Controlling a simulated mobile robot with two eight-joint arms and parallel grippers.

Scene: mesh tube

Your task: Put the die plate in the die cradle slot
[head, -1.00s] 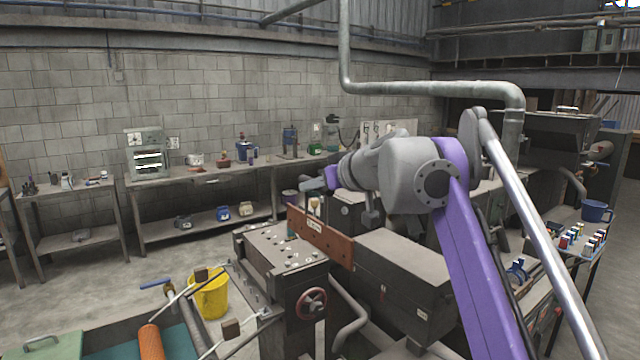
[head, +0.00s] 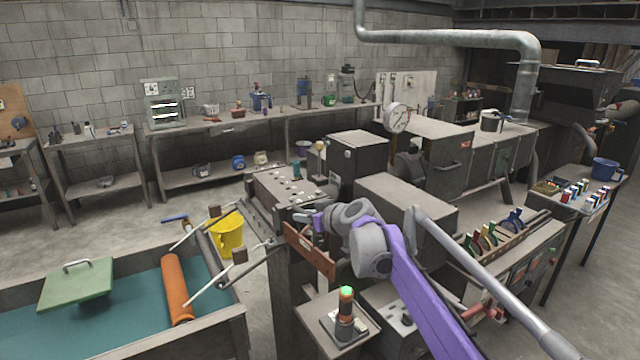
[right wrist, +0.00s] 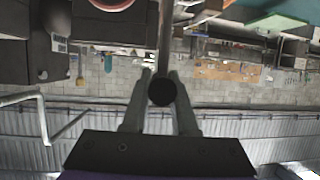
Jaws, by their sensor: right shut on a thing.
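A flat reddish-brown plate (head: 311,259), which I take for the die plate, hangs on edge in front of the dark machine. My right gripper (head: 316,222) is at the plate's upper edge. In the right wrist view, my right gripper (right wrist: 162,98) is shut on a dark round grip (right wrist: 162,91). A thin bar, perhaps the plate seen edge-on, runs up the picture from this grip. I cannot make out the die cradle slot for certain. My left gripper is not in view.
A signal stand with a green lamp (head: 346,293) rises close below my right arm. A console with coloured handles (head: 485,241) stands to the right. A yellow bucket (head: 229,236) stands on the floor behind.

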